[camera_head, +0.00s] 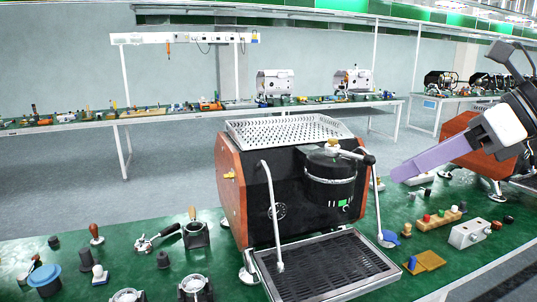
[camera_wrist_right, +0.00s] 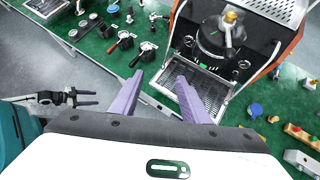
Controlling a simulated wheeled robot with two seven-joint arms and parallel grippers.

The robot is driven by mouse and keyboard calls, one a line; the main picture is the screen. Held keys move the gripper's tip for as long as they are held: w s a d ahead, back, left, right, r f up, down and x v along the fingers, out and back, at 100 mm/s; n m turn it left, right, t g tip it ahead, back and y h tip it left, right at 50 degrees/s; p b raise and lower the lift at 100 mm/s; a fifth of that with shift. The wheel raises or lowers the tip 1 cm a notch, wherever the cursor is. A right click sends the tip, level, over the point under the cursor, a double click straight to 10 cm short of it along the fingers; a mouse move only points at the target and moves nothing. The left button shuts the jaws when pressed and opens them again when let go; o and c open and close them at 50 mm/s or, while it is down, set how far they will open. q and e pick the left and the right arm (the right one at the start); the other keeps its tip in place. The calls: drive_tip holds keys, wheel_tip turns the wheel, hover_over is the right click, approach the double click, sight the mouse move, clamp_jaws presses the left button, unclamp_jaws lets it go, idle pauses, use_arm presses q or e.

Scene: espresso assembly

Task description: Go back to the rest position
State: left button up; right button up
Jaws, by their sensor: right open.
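My right gripper (camera_head: 398,174) hangs in the air at the right of the head view, to the right of the espresso machine (camera_head: 245,190). Its purple fingers also show in the right wrist view (camera_wrist_right: 158,97), spread apart with nothing between them. They appear over the front edge of the bench, near the machine's drip tray (camera_wrist_right: 205,95). My left gripper (camera_wrist_right: 88,98) shows small at the left of the right wrist view, its two fingers apart and empty. It is not in the head view.
The green bench (camera_head: 130,240) holds portafilters (camera_head: 195,234), a blue-lidded round part (camera_head: 45,280) and tampers left of the machine. A wooden block with coloured pegs (camera_head: 438,217) and a grey box (camera_head: 468,234) lie on the right. Grey floor (camera_wrist_right: 60,140) is open before the bench.

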drive_tip(key=s+a+f+m+y, duration=0.1)
drive_tip(key=a+f+m+y, duration=0.4)
drive_tip(key=a, duration=0.4)
drive_tip(key=a+f+m+y, duration=0.2)
drive_tip(key=a+f+y, duration=0.2)
drive_tip(key=a+y, duration=0.35)
drive_tip(key=s+d+f+m+t+h, duration=0.1)
drive_tip(key=d+f+m+t+h, duration=0.3)
drive_tip(key=f+m, duration=0.5)
drive_tip(key=d+f+m+t+h, duration=0.1)
drive_tip(key=f+m+t+h, duration=0.2)
drive_tip(key=f+m+h, duration=0.5)
drive_tip(key=s+d+f+m+t+h, duration=0.1)
drive_tip(key=d+f+m+t+h, duration=0.25)
drive_tip(key=f+m, duration=0.75)
use_arm(q)
drive_tip(key=shift+w+r, duration=0.2)
drive_tip(key=shift+w, duration=0.65)
use_arm(e)
drive_tip(key=s+f+m+g+h, duration=0.1)
drive_tip(key=s+f+m+g, duration=0.3)
drive_tip(key=s+f, duration=0.6)
drive_tip(key=s+d+f+m+g+h, duration=0.1)
drive_tip(key=s+f+m+g, duration=0.3)
drive_tip(key=s+f, duration=0.6)
drive_tip(key=shift+s+f+h, duration=0.2)
drive_tip(key=shift+s+h, duration=0.05)
drive_tip(key=shift+h, duration=0.05)
